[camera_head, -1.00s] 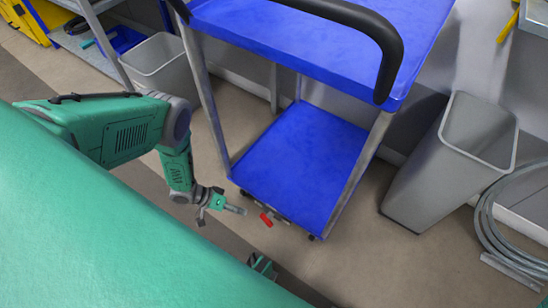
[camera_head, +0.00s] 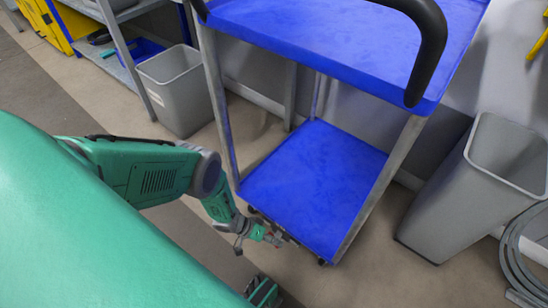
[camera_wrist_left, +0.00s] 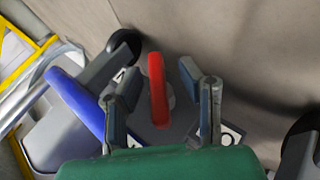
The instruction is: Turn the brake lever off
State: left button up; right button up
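The red brake lever (camera_wrist_left: 157,90) is in the middle of the left wrist view, standing out from a grey plate (camera_wrist_left: 165,135) with small black-and-white marks on either side. My left gripper (camera_wrist_left: 159,76) is open, one finger on each side of the lever, with visible gaps between. In the head view my left gripper (camera_head: 270,237) is at the front lower edge of the blue cart (camera_head: 315,180) and hides the lever. My right gripper is not recognizable in either view.
The cart's black handle (camera_head: 432,50) and upper shelf (camera_head: 330,35) are above the lower shelf. A grey bin (camera_head: 175,90) stands left of the cart, another grey bin (camera_head: 470,190) right. A black caster wheel (camera_wrist_left: 126,44) is near the lever.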

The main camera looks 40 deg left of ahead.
pick_arm(q)
grip_shut()
jog(key=shift+r+y, duration=0.1)
jog(key=shift+y, duration=0.2)
jog(key=shift+r+m+y+p, duration=0.1)
jog(key=shift+m+y+p, duration=0.2)
jog(key=shift+y+p, duration=0.85)
jog(key=shift+m+y+p, duration=0.3)
jog(key=shift+y+p, duration=0.85)
jog(key=shift+p, duration=0.05)
jog(key=shift+y+p, duration=0.45)
jog(key=shift+y, duration=0.55)
jog(key=shift+f+m+y, duration=0.2)
jog(key=shift+m+y, duration=0.1)
jog(key=shift+y, duration=0.1)
